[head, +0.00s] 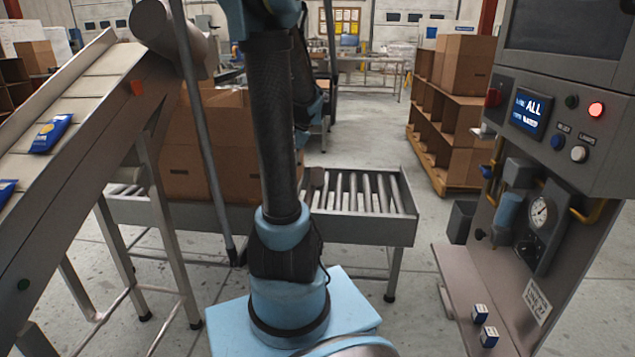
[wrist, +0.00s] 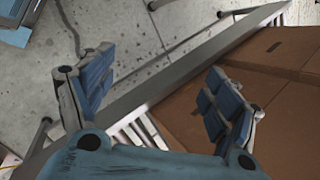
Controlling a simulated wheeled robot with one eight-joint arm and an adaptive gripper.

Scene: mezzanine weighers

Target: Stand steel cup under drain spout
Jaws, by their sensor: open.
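I cannot make out a steel cup in either view. On the right of the head view stands a grey machine panel (head: 560,125) with a screen, buttons and a round pressure gauge (head: 540,212). Beside the gauge is a blue cylindrical unit (head: 507,212); I cannot tell whether a drain spout is under it. My gripper (wrist: 160,68) is open in the wrist view, with nothing between its blue-padded fingers. It is above the roller conveyor's edge and cardboard boxes. In the head view my arm hides most of it.
A roller conveyor (head: 345,190) with cardboard boxes (head: 205,150) crosses ahead. An inclined conveyor (head: 75,120) carrying blue packets stands left. A ledge (head: 455,275) below the panel holds two small blue-and-white boxes (head: 480,313). A carton shelf (head: 450,150) stands behind. Floor is clear between conveyor and panel.

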